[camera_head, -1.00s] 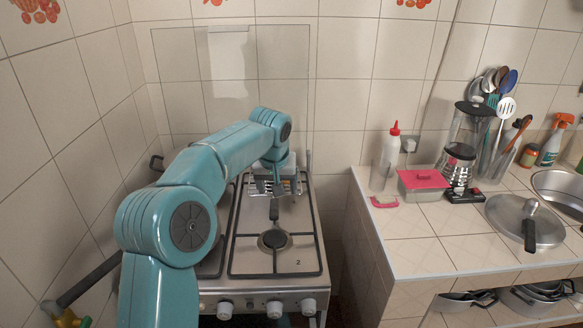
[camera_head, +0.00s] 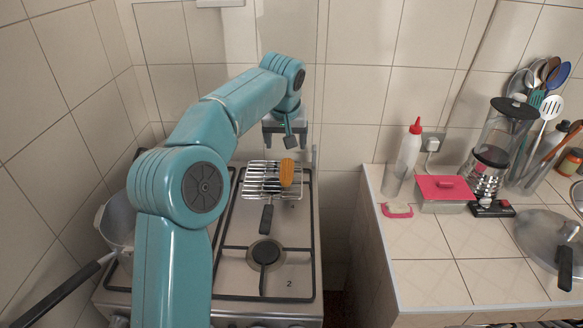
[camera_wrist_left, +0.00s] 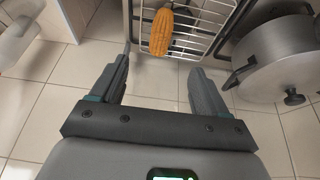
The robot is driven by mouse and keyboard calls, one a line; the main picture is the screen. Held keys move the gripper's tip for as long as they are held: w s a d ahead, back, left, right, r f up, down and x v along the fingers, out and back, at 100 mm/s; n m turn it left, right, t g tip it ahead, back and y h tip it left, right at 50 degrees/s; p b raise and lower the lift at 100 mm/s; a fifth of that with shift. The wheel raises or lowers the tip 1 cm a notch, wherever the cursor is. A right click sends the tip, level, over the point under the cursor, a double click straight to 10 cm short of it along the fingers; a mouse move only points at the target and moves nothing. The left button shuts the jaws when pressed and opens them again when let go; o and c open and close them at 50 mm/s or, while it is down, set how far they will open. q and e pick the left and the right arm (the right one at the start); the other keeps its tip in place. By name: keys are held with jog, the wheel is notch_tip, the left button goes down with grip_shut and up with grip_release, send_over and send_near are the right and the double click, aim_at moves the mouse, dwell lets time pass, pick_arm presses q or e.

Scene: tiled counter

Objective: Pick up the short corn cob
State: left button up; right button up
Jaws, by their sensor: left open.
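The short corn cob (camera_head: 287,172) is orange-yellow and lies on a wire rack (camera_head: 258,187) over the back of the stove. It also shows in the left wrist view (camera_wrist_left: 160,33), at the top, lying on the rack's bars. My left gripper (camera_head: 286,140) hangs behind and above the rack in the head view, its jaws apart and empty. In the left wrist view its two fingers (camera_wrist_left: 155,80) point toward the corn, which is beyond the tips and not between them. My right gripper is in neither view.
A grey pot (camera_head: 116,226) with a long handle stands at the stove's left. The counter at right holds a white bottle (camera_head: 409,158), a pink-lidded box (camera_head: 446,189), a blender (camera_head: 497,150) and a pan lid (camera_head: 545,240). A gap separates stove and counter.

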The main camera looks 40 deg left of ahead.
pick_arm(q)
jog(key=p, duration=0.1)
send_near(286, 170)
jog(key=x, duration=0.5)
jog(key=shift+w+f, duration=0.1)
jog(key=shift+w, duration=0.15)
jog(key=shift+s+d+f, duration=0.1)
jog(key=shift+s+f, duration=0.1)
jog(key=shift+s, duration=0.15)
jog(key=x, duration=0.1)
jog(key=p+x, duration=0.1)
jog(key=x, duration=0.1)
jog(key=p+x, duration=0.1)
jog(key=x, duration=0.1)
jog(key=shift+w+f, duration=0.1)
jog(key=shift+w, duration=0.25)
jog(key=shift+s, duration=0.35)
jog(key=shift+w, duration=0.25)
jog(key=c, duration=1)
jog(key=shift+s, duration=0.1)
jog(key=shift+c, duration=0.6)
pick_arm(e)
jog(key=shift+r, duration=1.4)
